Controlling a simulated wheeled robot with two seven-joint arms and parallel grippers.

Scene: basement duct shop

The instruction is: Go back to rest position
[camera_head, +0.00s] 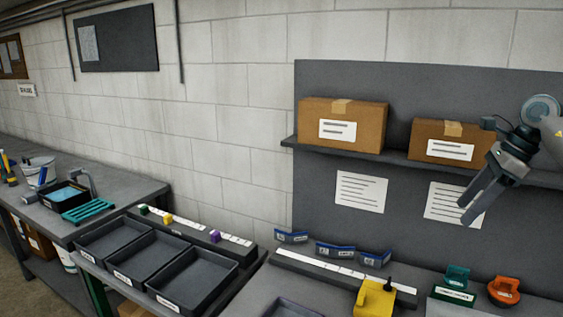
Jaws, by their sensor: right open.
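My right gripper (476,201) is raised at the right of the head view, in front of the grey back panel and the shelf. Its two fingers point down and to the left, apart, with nothing between them. It is well above the bench (333,295) and touches nothing that I can see. My left gripper is not in the view.
A shelf (395,163) with two cardboard boxes (342,125) (449,141) is behind the right gripper. Below are a yellow tool (375,299), a green item (455,283) and an orange item (504,291). Black trays (191,272) stand at the lower left.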

